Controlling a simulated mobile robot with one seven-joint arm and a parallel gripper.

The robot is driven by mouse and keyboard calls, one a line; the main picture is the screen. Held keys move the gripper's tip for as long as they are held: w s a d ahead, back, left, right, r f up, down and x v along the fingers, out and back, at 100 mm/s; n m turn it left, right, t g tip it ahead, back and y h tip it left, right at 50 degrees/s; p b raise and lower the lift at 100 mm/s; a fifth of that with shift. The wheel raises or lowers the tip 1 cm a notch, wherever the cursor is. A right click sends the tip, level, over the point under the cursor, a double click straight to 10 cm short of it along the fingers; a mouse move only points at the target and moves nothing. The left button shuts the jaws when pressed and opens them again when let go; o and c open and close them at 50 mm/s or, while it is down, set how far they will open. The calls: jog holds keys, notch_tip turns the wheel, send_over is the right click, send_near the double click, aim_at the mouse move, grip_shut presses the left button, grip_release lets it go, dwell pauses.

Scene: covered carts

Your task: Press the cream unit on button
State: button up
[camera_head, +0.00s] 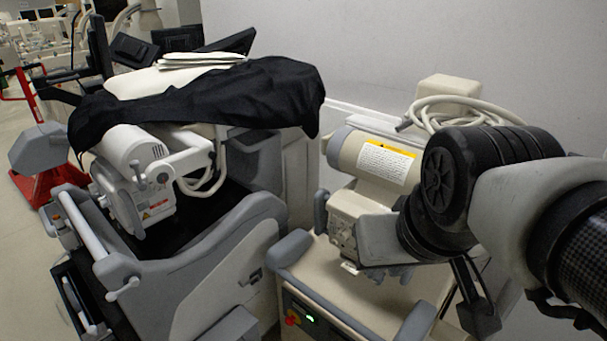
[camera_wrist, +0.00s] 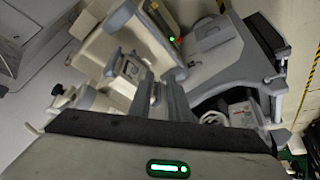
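The cream unit (camera_head: 335,283) is the right-hand cart, a cream body with blue-grey handles and a cream cylinder on top. A small dark panel on its front carries a red knob (camera_head: 291,319) and a green-lit spot (camera_head: 310,319). The green light (camera_wrist: 171,39) also shows near the top of the wrist view. I cannot tell which control is the on button. My gripper (camera_head: 393,277) hangs over the cream unit's top, behind and above the panel. Its two fingers (camera_wrist: 162,82) look parted and empty in the wrist view. It is apart from the panel.
A grey cart (camera_head: 225,245) stands close on the left, partly under a black cloth (camera_head: 205,98). The cream cylinder (camera_head: 375,160) and a coiled cable (camera_head: 455,108) lie close to my arm. A wall stands behind. Open floor shows at the far left.

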grip_shut()
dwell(0.4)
dwell(1.0)
